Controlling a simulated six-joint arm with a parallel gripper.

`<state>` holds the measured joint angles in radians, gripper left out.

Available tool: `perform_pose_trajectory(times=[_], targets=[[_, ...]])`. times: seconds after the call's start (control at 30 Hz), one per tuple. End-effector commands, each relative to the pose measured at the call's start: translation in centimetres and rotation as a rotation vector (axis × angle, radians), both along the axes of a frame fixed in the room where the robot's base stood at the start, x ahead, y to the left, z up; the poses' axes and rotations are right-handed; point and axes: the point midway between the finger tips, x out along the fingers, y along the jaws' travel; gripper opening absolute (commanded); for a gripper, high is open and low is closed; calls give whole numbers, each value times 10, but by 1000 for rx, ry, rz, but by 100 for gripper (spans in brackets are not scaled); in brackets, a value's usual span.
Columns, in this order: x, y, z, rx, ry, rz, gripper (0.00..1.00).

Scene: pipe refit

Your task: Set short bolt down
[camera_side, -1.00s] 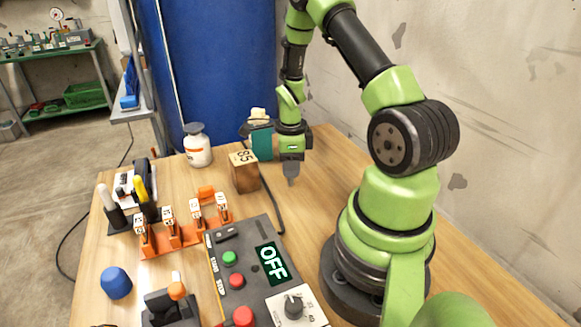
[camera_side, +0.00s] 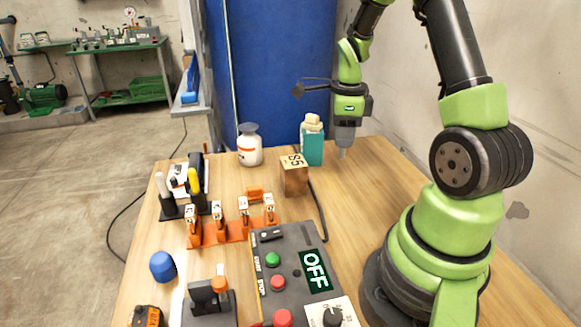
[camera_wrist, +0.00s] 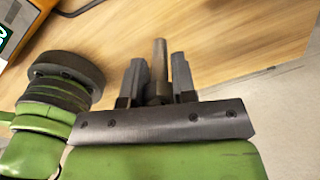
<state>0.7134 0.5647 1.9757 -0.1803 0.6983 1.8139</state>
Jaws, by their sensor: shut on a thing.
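My gripper (camera_side: 343,147) is low over the back right of the wooden table, right of the teal bottle. In the wrist view, my gripper (camera_wrist: 159,75) is shut on the short bolt (camera_wrist: 160,58). The bolt is a grey-brown metal pin with a thicker part between the two dark fingers, and its thin shank sticks out past them. In the side view a small tip shows under the fingers. I cannot tell whether the bolt touches the table.
The teal bottle (camera_side: 312,145), a wooden block marked 85 (camera_side: 294,178) and a white bottle (camera_side: 249,150) stand left of my gripper. An orange rack (camera_side: 230,231) and the OFF control panel (camera_side: 292,265) are nearer. Bare wood (camera_side: 375,175) lies right of the gripper.

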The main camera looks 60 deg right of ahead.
Motion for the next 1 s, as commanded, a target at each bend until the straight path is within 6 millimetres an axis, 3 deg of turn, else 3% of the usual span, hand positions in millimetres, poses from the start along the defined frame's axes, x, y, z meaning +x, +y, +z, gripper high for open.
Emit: perform_pose_trajectory(times=[0.17,0.37,0.7,1.0], targets=[[29,-5,1,-3,1,-5,0],[89,-4,0,-6,8,-33,0],[177,31,1,-9,7,-111,0],[208,62,2,-1,-2,-165,0]])
